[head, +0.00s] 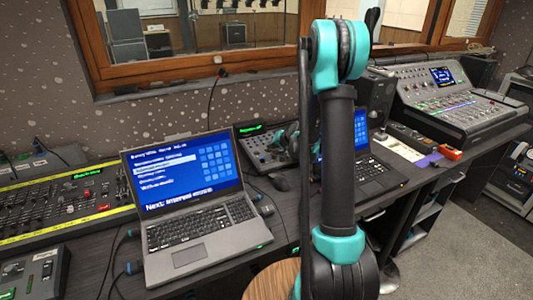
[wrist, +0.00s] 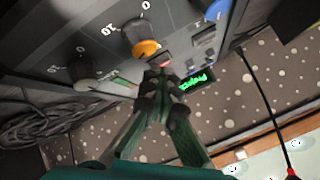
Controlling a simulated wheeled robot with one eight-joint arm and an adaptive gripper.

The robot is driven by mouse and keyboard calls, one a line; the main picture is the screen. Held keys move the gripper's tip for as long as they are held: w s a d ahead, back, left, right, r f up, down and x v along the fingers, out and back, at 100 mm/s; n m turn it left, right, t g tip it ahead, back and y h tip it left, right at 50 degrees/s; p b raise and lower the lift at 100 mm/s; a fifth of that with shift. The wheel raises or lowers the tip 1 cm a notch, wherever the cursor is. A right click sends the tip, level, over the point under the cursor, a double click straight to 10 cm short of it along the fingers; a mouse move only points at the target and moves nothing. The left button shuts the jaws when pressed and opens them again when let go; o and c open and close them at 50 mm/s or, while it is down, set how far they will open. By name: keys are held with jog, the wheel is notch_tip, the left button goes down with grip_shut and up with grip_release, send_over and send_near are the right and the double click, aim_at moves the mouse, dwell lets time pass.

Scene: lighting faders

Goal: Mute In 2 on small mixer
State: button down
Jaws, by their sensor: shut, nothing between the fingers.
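The small mixer (head: 262,150) stands on the desk behind the laptop, partly hidden by my arm. In the wrist view its dark panel (wrist: 90,25) fills the upper left, with an orange knob (wrist: 139,42), a grey-white knob (wrist: 85,72) and part of a blue knob (wrist: 215,10). A small red-lit button (wrist: 161,59) sits just beyond the tips of my gripper (wrist: 158,77). My gripper is shut and empty, its tips very close to this button; I cannot tell whether they touch. A green-lit display (wrist: 195,88) is right of the fingers. The channel labels are not legible.
An open laptop (head: 190,195) stands in front, left of my arm, and a second laptop (head: 375,165) is right of it. A long fader desk (head: 70,205) is at left, a large mixer (head: 465,100) at right. Cables (wrist: 45,120) hang beside the panel.

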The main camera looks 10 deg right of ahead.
jog(key=shift+r, duration=0.25)
jog(key=shift+s+d+r, duration=0.1)
jog(key=shift+s+r, duration=0.1)
jog(key=shift+r, duration=1.3)
jog(key=shift+s+r, duration=0.15)
jog(key=shift+r, duration=1.35)
